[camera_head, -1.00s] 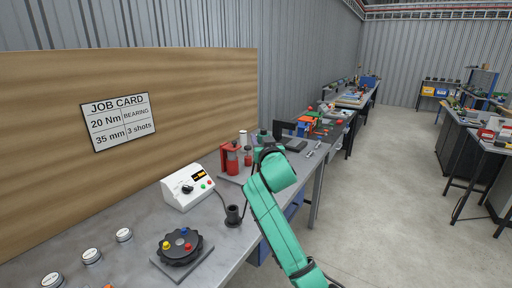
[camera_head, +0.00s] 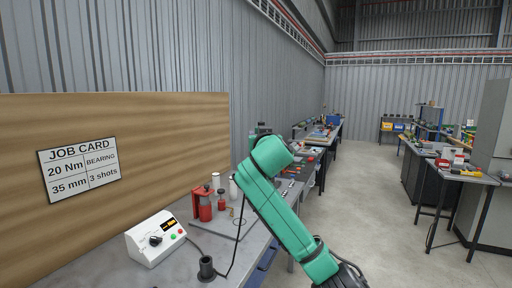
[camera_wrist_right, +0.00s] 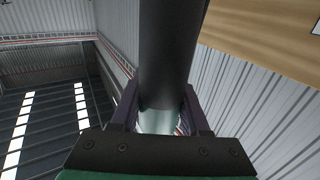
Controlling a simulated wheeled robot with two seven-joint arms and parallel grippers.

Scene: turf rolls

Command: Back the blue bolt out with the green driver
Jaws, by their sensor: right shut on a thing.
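My right gripper (camera_wrist_right: 160,112) shows in the right wrist view, its two dark fingers closed on a thick dark cylinder (camera_wrist_right: 170,45). A green part (camera_wrist_right: 160,121) of the same tool shows between the fingers, so it appears to be the green driver. Its tip is out of view. In the head view my green right arm (camera_head: 290,225) reaches up over the bench, and its gripper cannot be made out there. The blue bolt is not in view now. My left gripper is not in view.
A white control box (camera_head: 155,240) with a dial and a black cup (camera_head: 206,268) stand on the grey bench (camera_head: 105,275). A red press-like tool (camera_head: 203,204) stands behind them. A job card (camera_head: 80,168) hangs on the wooden board (camera_head: 170,125). Open floor (camera_head: 365,220) lies to the right.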

